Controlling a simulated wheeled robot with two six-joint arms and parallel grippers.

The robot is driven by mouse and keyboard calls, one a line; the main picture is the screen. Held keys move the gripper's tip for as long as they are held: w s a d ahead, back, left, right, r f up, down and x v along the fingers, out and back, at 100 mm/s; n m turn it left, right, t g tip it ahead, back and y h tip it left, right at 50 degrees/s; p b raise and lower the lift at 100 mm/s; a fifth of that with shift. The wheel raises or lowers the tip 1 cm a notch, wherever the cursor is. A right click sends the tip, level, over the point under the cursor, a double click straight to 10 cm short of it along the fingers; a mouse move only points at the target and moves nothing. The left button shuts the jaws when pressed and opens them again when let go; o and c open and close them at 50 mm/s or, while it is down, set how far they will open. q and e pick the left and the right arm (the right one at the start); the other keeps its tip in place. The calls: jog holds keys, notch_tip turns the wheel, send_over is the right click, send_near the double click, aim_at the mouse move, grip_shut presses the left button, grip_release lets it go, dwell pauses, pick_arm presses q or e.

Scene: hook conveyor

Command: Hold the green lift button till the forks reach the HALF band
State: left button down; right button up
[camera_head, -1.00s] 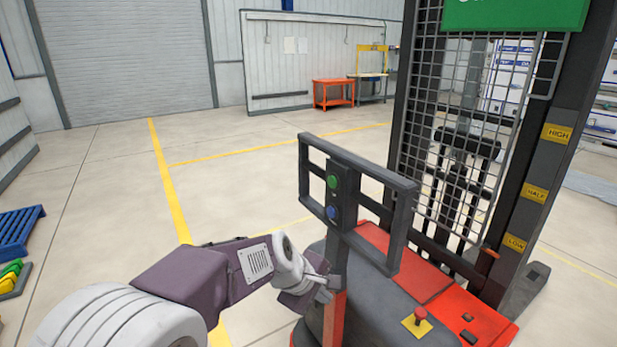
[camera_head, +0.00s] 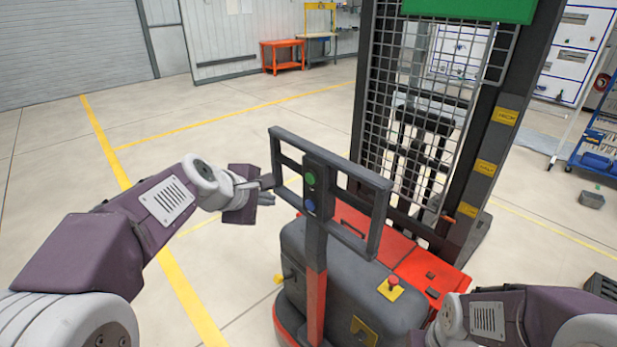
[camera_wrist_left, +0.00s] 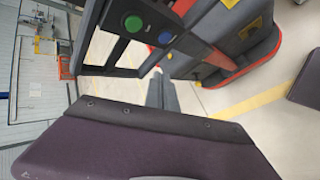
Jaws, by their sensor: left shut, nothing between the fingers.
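The green button (camera_head: 310,179) sits above a blue button (camera_head: 310,207) on the stacker's dark handle post. Both also show in the left wrist view, the green button (camera_wrist_left: 133,24) left of the blue one (camera_wrist_left: 165,38). My left gripper (camera_head: 268,192) is shut and empty, left of the post and apart from both buttons. Its fingers (camera_wrist_left: 162,92) point toward the stacker. An orange pointer (camera_head: 447,218) on the mast is about level with the LOW band (camera_head: 467,210), below the HALF band (camera_head: 485,168) and the HIGH band (camera_head: 506,117). The forks are not clearly visible behind the mesh.
The grey handle frame (camera_head: 378,215) surrounds the button post. A red stop knob (camera_head: 393,283) stands on the stacker body. My right arm (camera_head: 500,315) is at lower right, its gripper out of sight. Floor left of the stacker is clear.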

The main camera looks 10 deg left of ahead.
aim_at(310, 179)
pick_arm(q)
jog(key=w+d+p, duration=0.5)
jog(key=w, duration=0.2)
jog(key=shift+d, duration=0.2)
dwell(1.9)
jog(key=shift+w+d+p, duration=0.25)
jog(key=shift+w+p, duration=0.05)
jog(key=shift+p, duration=0.1)
